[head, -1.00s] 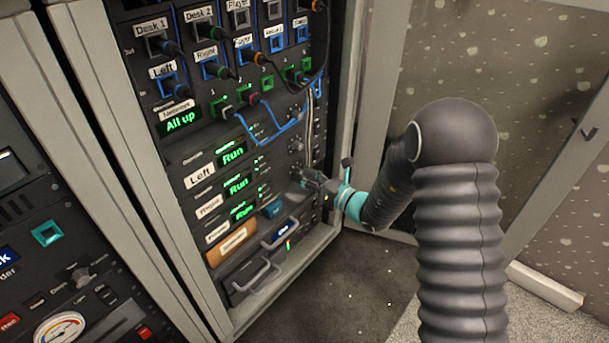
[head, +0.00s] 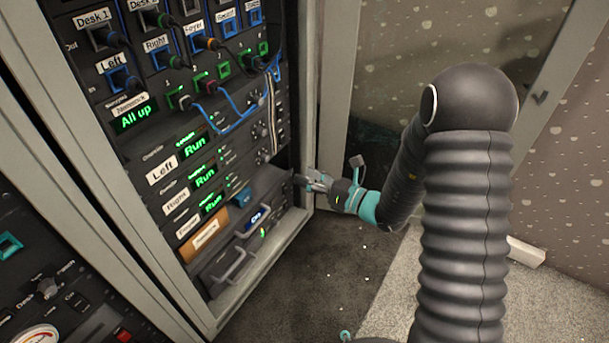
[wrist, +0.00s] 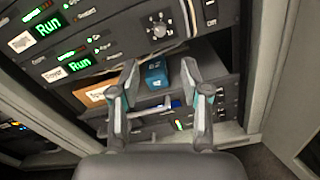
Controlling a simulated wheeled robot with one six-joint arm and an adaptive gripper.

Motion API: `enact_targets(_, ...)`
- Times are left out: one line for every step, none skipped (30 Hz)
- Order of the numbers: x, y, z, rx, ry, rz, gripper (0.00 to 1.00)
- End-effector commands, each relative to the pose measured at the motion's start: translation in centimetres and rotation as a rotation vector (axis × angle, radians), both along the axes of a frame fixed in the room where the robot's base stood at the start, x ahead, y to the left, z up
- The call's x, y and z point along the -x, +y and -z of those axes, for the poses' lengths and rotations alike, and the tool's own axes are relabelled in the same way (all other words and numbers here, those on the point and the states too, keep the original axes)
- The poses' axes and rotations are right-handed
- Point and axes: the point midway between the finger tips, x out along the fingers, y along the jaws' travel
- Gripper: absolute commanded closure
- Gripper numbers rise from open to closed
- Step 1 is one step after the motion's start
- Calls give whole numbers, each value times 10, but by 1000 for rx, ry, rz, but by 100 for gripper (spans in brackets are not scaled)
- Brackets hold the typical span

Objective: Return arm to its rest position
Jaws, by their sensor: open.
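My gripper (head: 308,181) is at the right edge of the equipment rack (head: 307,75) in the head view, held out by my dark ribbed arm. In the wrist view my gripper (wrist: 160,88) shows two fingers spread apart with nothing between them. The fingers point toward the lower rack, where a blue object (wrist: 155,74) lies in an open bay behind them. The gripper appears clear of the rack front, though the exact gap is hard to tell.
The rack holds patch cables (head: 233,118), green "Run" displays (head: 195,146) and a drawer handle (head: 229,267) that sticks out. Another console (head: 45,290) stands at lower left. Carpet floor (head: 330,275) is open below the arm. A patterned wall (head: 570,180) is at right.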

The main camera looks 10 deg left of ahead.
Motion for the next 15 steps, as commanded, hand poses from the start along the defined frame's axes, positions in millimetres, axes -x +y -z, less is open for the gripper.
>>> enact_targets(0,0,0,0,0,0,54)
enact_targets(0,0,0,0,0,0,54)
enact_targets(0,0,0,0,0,0,54)
enact_targets(0,0,0,0,0,0,54)
enact_targets(0,0,0,0,0,0,54)
enact_targets(0,0,0,0,0,0,54)
enact_targets(0,0,0,0,0,0,54)
enact_targets(0,0,0,0,0,0,54)
enact_targets(0,0,0,0,0,0,54)
enact_targets(0,0,0,1,-2,0,54)
enact_targets(0,0,0,2,-6,0,54)
enact_targets(0,0,1,9,-16,0,54)
enact_targets(0,0,2,22,-24,2,54)
enact_targets(3,1,6,45,-37,-13,54)
enact_targets(9,3,11,70,-49,-42,54)
